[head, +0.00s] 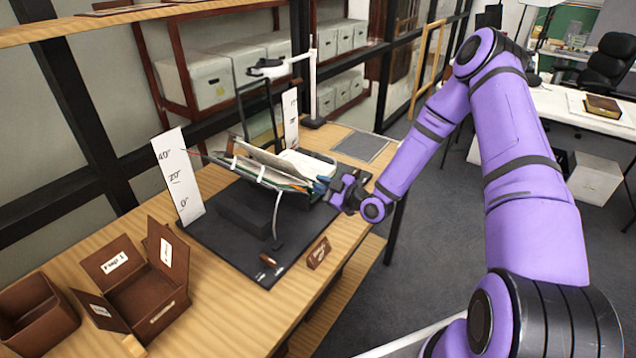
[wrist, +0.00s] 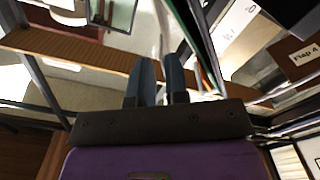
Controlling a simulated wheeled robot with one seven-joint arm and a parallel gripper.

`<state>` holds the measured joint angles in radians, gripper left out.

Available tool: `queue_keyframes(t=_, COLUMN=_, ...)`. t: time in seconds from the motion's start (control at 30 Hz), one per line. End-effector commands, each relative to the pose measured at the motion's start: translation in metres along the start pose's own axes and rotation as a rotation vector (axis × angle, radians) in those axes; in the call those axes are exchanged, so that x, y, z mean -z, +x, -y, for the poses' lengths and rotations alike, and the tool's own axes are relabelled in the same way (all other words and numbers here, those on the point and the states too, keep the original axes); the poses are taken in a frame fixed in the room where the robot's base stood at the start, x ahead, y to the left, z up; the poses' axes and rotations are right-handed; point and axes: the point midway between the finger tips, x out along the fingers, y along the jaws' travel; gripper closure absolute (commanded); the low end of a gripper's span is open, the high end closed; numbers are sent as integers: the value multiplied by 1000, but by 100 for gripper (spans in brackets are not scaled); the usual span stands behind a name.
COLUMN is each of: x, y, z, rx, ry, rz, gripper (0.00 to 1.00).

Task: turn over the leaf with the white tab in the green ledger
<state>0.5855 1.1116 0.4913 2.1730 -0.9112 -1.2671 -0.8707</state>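The ledger (head: 262,165) lies open on a dark cradle on a black mat, its pages fanned and some leaves raised at an angle. A green edge shows along it, and a green edge (wrist: 207,55) also shows right of the fingers in the wrist view. I cannot make out the white tab. My gripper (head: 323,187) is at the ledger's right end, its blue fingertips close to the page edges; I cannot tell whether they touch. In the wrist view my gripper (wrist: 161,62) has its two fingers slightly apart, with no leaf clearly seen between them.
An angle scale card (head: 179,178) stands left of the ledger, another behind it. A lamp stand (head: 313,80) rises behind. A thin curved strip (head: 277,215) hangs at the cradle's front. An open brown flap box (head: 140,290) sits front left. Shelves back the table.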

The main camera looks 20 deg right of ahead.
Motion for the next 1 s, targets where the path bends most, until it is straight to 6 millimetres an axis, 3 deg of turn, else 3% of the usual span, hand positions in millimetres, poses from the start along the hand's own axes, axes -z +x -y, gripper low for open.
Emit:
queue_keyframes(t=0.3, x=-1, y=-59, z=-1, rx=-2, ry=1, rz=4, gripper=86)
queue_keyframes(t=0.5, x=0, y=-86, z=0, rx=-1, ry=1, rz=3, gripper=86)
queue_keyframes(t=1.0, x=0, y=-96, z=0, rx=-1, ry=1, rz=3, gripper=86)
